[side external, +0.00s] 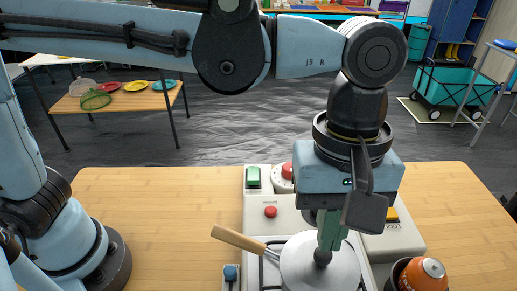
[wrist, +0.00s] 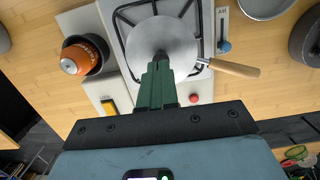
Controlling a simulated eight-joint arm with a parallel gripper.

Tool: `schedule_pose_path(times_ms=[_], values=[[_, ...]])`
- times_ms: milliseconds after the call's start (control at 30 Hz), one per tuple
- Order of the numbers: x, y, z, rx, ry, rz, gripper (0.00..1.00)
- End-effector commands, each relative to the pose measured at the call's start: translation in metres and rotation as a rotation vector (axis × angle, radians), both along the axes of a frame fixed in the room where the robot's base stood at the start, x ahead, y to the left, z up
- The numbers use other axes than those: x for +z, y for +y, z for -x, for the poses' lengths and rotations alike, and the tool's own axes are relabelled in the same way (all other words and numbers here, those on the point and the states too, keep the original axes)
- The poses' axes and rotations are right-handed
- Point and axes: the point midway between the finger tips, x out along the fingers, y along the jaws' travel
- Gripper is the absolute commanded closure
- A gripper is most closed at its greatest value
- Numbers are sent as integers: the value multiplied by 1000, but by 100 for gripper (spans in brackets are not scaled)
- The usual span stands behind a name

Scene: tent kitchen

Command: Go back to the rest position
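My gripper (side external: 326,246) points down, its green fingers at the dark knob (side external: 322,257) of a round silver lid (side external: 300,264). The fingers look close together; whether they are shut on the knob or just around or above it I cannot tell. The lid covers a pan whose wooden handle (side external: 238,240) points left in the side view. In the wrist view the fingers (wrist: 157,70) reach to the knob (wrist: 161,54) over the lid (wrist: 178,38), and the handle (wrist: 236,68) points right. The pan's inside is hidden.
The pan stands on a stove grate (wrist: 120,20). A panel with a red button (side external: 270,211), a green switch (side external: 253,177) and a yellow switch (wrist: 109,107) is beside it. An orange can (side external: 422,272) sits in a dark pot. The wooden table (side external: 160,200) is clear at left.

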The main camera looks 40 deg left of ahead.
Motion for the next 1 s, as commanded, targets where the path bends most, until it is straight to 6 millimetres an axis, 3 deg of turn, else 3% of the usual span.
schedule_pose_path(times_ms=[1000], values=[[-19, 0, 0, 0, 0, 0, 100]])
